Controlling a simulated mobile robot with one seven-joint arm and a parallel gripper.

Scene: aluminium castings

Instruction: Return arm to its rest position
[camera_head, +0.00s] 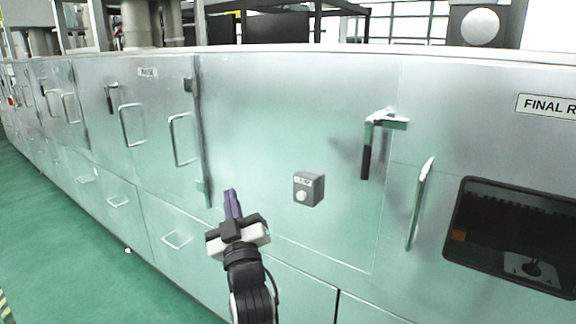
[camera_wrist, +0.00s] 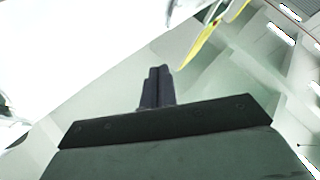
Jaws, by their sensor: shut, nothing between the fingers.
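My gripper (camera_head: 232,203) is raised in the lower middle of the head view, in front of the grey metal cabinet front (camera_head: 285,110). Its two dark fingers are together and point upward in the picture, with nothing between them. In the wrist view the fingers (camera_wrist: 157,86) also stand side by side, closed and empty. My gripper overlaps the cabinet door near its hinge edge in the picture; I see no clear contact. My forearm runs down from it to the bottom edge of the head view.
A small grey button box (camera_head: 308,190) and a black-gripped latch handle (camera_head: 367,150) stick out from the cabinet. A bar handle (camera_head: 419,205) and a dark window (camera_head: 515,235) are at the right. Green floor (camera_head: 60,240) lies open at the left.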

